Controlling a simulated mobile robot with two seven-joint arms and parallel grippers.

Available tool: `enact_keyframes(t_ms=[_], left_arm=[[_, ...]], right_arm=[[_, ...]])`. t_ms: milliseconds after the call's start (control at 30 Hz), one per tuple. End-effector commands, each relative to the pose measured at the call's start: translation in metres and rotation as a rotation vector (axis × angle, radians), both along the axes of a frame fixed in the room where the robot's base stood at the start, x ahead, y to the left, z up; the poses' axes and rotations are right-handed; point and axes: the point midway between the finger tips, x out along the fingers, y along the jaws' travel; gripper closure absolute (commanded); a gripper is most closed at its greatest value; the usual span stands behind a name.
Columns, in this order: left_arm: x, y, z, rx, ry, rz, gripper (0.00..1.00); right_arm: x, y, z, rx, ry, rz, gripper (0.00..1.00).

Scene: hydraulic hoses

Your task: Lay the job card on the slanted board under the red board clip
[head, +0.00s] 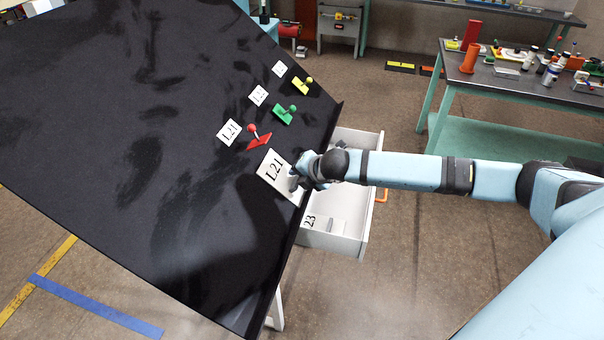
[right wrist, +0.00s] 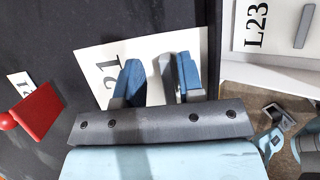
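The white job card marked L21 (head: 272,168) shows at the right edge of the black slanted board (head: 120,110), beside the red board clip (head: 259,142) and not under it. My right gripper (head: 296,181) is over the card's lower right part. In the right wrist view, its blue fingers (right wrist: 160,80) stand apart with white card (right wrist: 100,58) showing between them. Whether the card touches the board is hard to tell. The red clip also shows in the right wrist view (right wrist: 38,112), left of the card.
A green clip (head: 283,116) and a yellow clip (head: 301,87) sit farther up the board, each beside a small white label. An open white drawer (head: 372,200) beside the board holds a card marked L23 (head: 318,224). A cluttered workbench (head: 500,80) stands at the right.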

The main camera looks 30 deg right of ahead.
Motion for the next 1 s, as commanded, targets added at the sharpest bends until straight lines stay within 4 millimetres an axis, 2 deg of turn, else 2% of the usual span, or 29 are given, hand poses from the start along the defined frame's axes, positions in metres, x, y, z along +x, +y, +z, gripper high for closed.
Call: enact_keyframes(t_ms=[300,433,567,800,1000], left_arm=[[0.004,0.0,0.002,0.0,-0.007,0.0,0.57],[0.004,0.0,0.0,0.0,-0.008,0.0,0.57],[0.004,0.0,-0.004,0.0,-0.008,-0.001,0.57],[0.004,-0.002,-0.012,-0.003,-0.005,-0.004,0.57],[0.003,-0.003,-0.016,-0.003,-0.003,-0.006,0.57]], right_arm=[[-0.001,0.0,0.0,0.0,0.0,0.0,0.58],[-0.008,-0.002,0.007,-0.001,0.0,0.001,0.58],[-0.025,-0.005,0.022,-0.003,-0.001,0.001,0.58],[-0.066,-0.01,0.061,-0.004,-0.001,0.001,0.58],[-0.09,-0.013,0.085,-0.002,-0.001,0.001,0.58]])
